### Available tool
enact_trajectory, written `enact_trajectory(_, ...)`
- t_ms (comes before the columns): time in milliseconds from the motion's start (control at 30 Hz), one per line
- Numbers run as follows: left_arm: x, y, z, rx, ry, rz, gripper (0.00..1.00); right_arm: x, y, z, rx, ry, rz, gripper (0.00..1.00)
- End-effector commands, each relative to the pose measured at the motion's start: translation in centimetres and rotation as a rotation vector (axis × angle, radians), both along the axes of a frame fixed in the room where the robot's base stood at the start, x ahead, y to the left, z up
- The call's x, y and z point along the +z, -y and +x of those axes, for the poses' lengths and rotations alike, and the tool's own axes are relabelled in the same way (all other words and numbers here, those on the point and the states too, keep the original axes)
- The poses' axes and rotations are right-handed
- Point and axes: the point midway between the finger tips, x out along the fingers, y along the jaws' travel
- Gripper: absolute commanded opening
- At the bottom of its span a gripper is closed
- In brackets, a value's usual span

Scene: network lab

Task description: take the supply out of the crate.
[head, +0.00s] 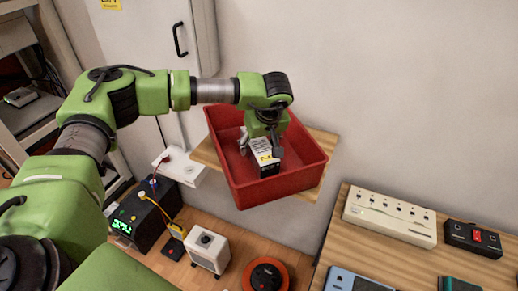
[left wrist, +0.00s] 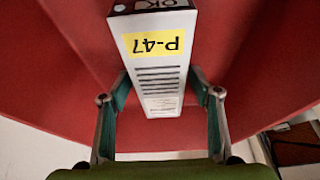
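The supply (head: 263,156) is a white box with a yellow label and a black end, inside the red crate (head: 308,169). In the left wrist view the supply (left wrist: 160,75) shows the label "P-47", dark stripes and "OK". My left gripper (head: 262,146) reaches down into the crate from above. The fingertips are partly hidden by the box. Whether the supply touches the crate floor is hard to see. My right gripper is not in view.
The crate stands on a wooden shelf (head: 322,148) against the white wall. At right, a wooden table (head: 330,243) holds a beige power strip (head: 390,215) and a black switch box (head: 473,238). Below are a black unit (head: 143,220), a white box (head: 208,250) and an orange reel (head: 267,276).

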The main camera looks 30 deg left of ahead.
Motion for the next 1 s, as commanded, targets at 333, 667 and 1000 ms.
enact_trajectory(333, 0.3, 0.0, 0.2, 0.000, 0.006, 0.000, 0.00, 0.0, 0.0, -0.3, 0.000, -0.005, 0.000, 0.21)
enact_trajectory(667, 0.9, 0.0, 0.2, 0.001, 0.006, -0.002, 0.00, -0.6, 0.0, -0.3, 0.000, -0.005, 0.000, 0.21)
enact_trajectory(1000, 5.1, -1.2, -1.1, 0.002, 0.009, -0.001, 0.00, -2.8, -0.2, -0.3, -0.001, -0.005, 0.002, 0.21)
